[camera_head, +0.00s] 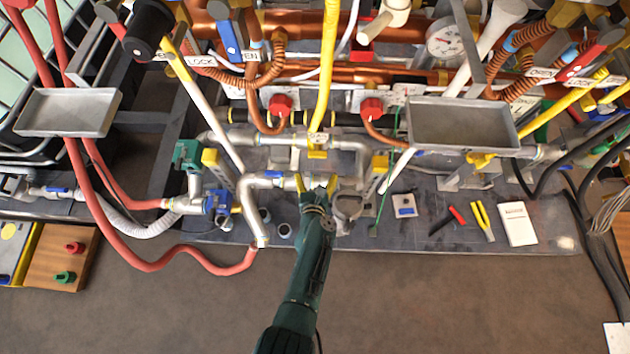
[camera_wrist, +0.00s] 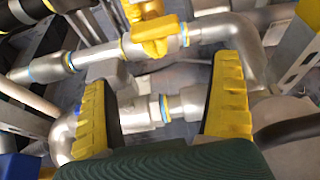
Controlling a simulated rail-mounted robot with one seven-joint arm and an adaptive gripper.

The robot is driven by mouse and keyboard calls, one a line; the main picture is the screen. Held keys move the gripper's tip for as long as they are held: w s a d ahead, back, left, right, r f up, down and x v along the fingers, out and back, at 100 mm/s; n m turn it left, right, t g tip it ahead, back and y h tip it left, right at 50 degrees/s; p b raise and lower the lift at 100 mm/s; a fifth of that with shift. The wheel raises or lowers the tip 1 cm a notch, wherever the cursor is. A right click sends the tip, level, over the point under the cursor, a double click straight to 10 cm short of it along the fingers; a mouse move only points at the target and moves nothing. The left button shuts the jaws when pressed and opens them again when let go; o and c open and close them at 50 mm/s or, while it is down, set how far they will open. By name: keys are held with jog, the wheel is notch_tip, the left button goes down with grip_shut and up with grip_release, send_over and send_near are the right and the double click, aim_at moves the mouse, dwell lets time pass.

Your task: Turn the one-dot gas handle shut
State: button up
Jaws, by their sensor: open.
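A yellow gas valve handle (camera_wrist: 155,35) sits on a silver pipe at the top centre of the wrist view. A yellow valve handle (camera_head: 317,150) with a small tag also shows in the head view, just beyond my gripper. Another yellow valve handle (camera_head: 480,158) is farther right. I cannot make out dots on either, so I cannot tell which is the one-dot handle. My gripper (camera_head: 317,182) is open, with yellow-padded fingers spread wide. In the wrist view my gripper (camera_wrist: 165,85) has silver pipe between and beyond its fingers, and the handle lies past the fingertips, apart from them.
Silver pipes (camera_head: 270,182) run close around my gripper. Grey trays (camera_head: 450,143) jut out above right and left. A red hose (camera_head: 150,262) loops at the left. Loose tools such as yellow pliers (camera_head: 483,220) lie on the shelf at right. The floor in front is clear.

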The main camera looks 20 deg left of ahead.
jog(key=s, duration=0.1)
jog(key=s+d, duration=0.1)
jog(key=s, duration=0.2)
jog(key=shift+s+d, duration=0.4)
dwell(0.4)
